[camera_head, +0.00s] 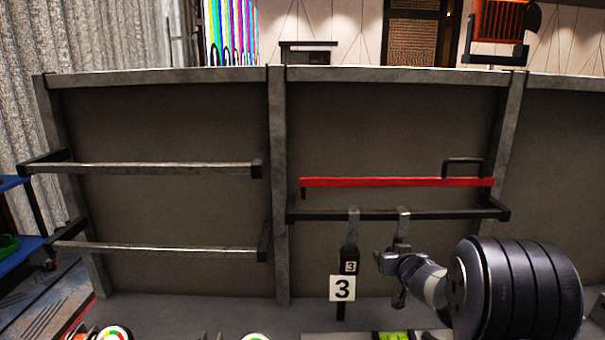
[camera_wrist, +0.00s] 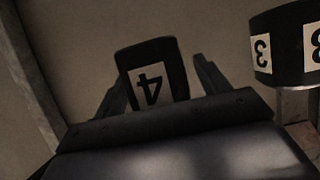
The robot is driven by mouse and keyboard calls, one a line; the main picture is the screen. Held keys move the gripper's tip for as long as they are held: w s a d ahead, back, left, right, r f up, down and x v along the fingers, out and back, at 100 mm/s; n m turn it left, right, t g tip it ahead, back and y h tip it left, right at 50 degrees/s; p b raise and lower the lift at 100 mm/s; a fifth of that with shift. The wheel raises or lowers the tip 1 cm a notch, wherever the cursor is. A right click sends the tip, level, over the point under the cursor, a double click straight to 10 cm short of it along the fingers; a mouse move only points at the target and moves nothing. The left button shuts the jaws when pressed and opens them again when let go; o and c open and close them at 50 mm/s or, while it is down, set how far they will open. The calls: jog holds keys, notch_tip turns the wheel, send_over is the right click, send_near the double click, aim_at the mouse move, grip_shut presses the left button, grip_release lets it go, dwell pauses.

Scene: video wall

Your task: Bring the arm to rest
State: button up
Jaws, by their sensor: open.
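My gripper (camera_head: 388,275) is in front of the right panel in the head view, low and right of the tag marked 3. In the wrist view its two fingers (camera_wrist: 162,85) stand apart, with a black piece labelled 4 (camera_wrist: 150,82) showing between them. I cannot tell whether the fingers touch it. My forearm reaches in from the lower right of the head view. A metal hook (camera_head: 403,224) hangs on the black rail just above my gripper; its lower end is hidden behind the gripper.
A second hook (camera_head: 352,225) with a black piece and a white 3 plate (camera_head: 342,289) hangs close left. The black rail (camera_head: 450,214) and a red bar (camera_head: 390,182) cross the panel above. Two grey rails (camera_head: 160,168) are on the left panel. Round coloured items line the bottom edge.

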jog(key=shift+w+r+p, duration=0.3)
jog(key=shift+r+p, duration=0.1)
jog(key=shift+p, duration=0.1)
jog(key=shift+s+r+p, duration=0.1)
jog(key=shift+r+p, duration=0.3)
jog(key=shift+r, duration=0.15)
